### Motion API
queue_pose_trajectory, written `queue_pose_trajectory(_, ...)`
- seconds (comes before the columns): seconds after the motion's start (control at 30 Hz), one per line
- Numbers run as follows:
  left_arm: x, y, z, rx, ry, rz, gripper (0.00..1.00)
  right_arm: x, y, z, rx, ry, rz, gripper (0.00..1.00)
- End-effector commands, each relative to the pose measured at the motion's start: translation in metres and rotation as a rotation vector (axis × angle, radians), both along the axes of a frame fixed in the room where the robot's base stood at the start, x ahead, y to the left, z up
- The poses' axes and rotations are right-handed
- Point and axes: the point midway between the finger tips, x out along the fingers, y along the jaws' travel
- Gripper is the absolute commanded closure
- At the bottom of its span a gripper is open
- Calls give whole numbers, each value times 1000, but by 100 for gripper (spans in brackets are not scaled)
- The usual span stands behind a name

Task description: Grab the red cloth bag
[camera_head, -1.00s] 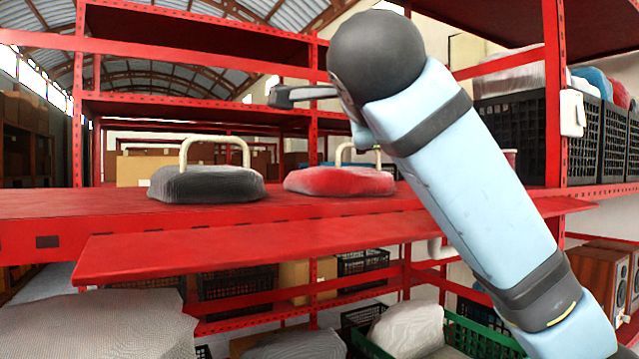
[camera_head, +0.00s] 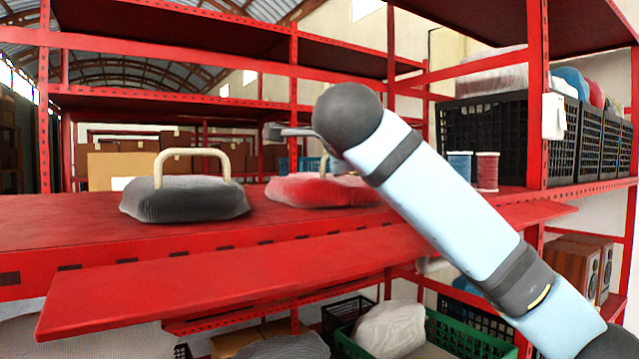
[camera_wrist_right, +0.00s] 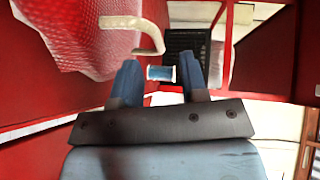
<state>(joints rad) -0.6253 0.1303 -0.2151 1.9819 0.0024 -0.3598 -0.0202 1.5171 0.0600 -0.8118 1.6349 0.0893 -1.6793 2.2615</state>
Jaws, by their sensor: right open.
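The red cloth bag (camera_head: 310,190) lies on the red shelf, partly behind my right arm in the head view. In the right wrist view the bag (camera_wrist_right: 75,35) is at the upper left, and its beige handle (camera_wrist_right: 140,24) arches just beyond the left fingertip. My right gripper (camera_head: 285,132) is above the bag in the head view, mostly hidden behind my wrist. In the wrist view the gripper (camera_wrist_right: 160,72) is open with nothing held. I cannot tell whether a finger touches the handle. My left gripper is out of view.
A grey bag (camera_head: 185,198) with a beige handle stands left of the red one. Thread spools (camera_head: 487,171) and black crates (camera_head: 490,130) are to the right. A red ledge (camera_head: 200,285) juts out in front, and shelf posts stand behind.

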Motion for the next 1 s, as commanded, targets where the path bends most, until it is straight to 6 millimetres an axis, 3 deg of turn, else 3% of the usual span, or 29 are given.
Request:
queue_pose_trajectory(0.1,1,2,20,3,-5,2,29,19,-8,4,-2,1,-7,60)
queue_pose_trajectory(0.2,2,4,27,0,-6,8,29,33,-8,-1,-2,1,-5,60)
queue_pose_trajectory(0.57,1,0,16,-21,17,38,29,43,-7,-6,1,1,-1,60)
queue_pose_trajectory(0.73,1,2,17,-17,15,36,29,43,-7,-6,1,1,-2,99)
queue_pose_trajectory(1.0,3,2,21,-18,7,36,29,43,-7,-6,1,0,-2,100)
